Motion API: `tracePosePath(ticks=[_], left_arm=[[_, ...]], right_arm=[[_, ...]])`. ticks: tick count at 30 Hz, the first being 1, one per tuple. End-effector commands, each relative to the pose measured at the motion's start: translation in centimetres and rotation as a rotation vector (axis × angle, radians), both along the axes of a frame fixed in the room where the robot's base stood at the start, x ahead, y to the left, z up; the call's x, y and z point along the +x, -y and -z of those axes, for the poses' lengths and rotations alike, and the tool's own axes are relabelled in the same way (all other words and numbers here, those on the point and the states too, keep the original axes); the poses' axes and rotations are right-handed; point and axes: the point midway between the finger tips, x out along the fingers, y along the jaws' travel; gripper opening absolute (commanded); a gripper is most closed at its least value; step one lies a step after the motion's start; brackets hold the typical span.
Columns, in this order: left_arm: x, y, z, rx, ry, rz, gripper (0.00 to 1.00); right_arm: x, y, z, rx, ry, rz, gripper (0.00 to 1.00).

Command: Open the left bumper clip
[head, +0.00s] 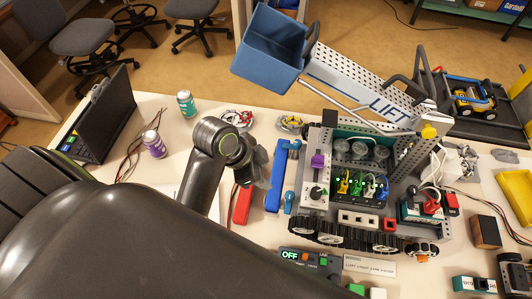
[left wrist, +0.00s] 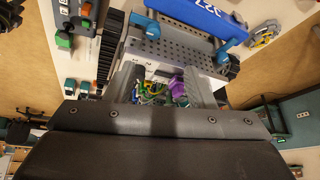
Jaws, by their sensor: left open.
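A blue bumper (head: 276,176) runs along the near-left side of the wheeled robot model (head: 345,190); it shows at the top of the left wrist view (left wrist: 205,18). Two lighter blue clip-like parts sit beside it, a far one (head: 293,147) and a near one (head: 290,201). I cannot tell which is the left clip or whether either is open. In the left wrist view, two blue parts (left wrist: 152,29) join the bumper to the grey perforated plate. My left gripper (head: 257,172) is open and empty, left of the bumper. My right gripper is out of view.
A red block (head: 242,204) lies below my left gripper. A raised lift arm (head: 365,85) with a blue bucket (head: 270,48) rises behind. A purple block (head: 317,160) is on the model. Cans (head: 186,103) and a laptop (head: 102,118) stand left.

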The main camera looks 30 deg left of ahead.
Motion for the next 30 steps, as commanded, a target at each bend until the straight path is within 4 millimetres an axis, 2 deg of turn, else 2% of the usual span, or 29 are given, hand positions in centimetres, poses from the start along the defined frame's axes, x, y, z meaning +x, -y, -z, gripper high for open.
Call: tracePosePath(ticks=[1, 7, 30], left_arm=[[-0.20, 0.34, -0.94, 0.002, -0.016, -0.008, 0.49], [-0.85, 0.86, -1.72, 0.017, -0.066, -0.031, 0.49], [-0.99, 0.93, -1.75, 0.021, -0.076, -0.035, 0.49]], right_arm=[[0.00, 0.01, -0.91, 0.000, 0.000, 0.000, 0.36], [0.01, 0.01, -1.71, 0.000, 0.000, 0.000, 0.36], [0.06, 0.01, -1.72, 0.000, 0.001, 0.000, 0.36]])
